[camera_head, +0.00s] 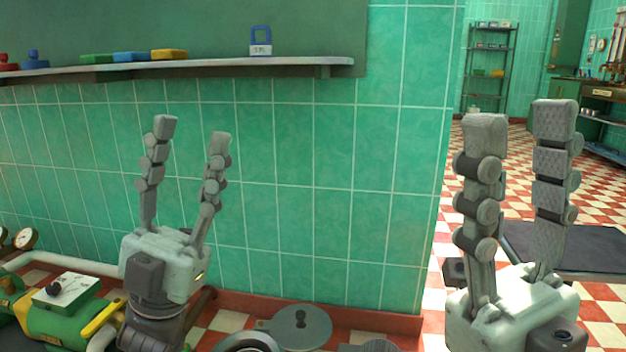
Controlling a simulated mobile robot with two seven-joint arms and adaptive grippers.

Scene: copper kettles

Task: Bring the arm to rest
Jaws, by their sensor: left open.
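My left gripper (192,134) points upward in front of the green tiled wall, left of the middle. Its two fingers are spread apart with nothing between them. My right gripper (520,114) also points upward, at the right side, nearer to the camera. Its two fingers stand apart with a clear gap and nothing held. Neither gripper is seen touching anything. Most of both arms lies below the picture or is hidden by the grippers.
A shelf (220,66) on the wall holds a blue padlock (260,48) and several coloured items. A green and yellow machine (62,312) stands at lower left. A round grey lid (301,326) is low in the middle. A dark mat (590,248) lies behind my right gripper.

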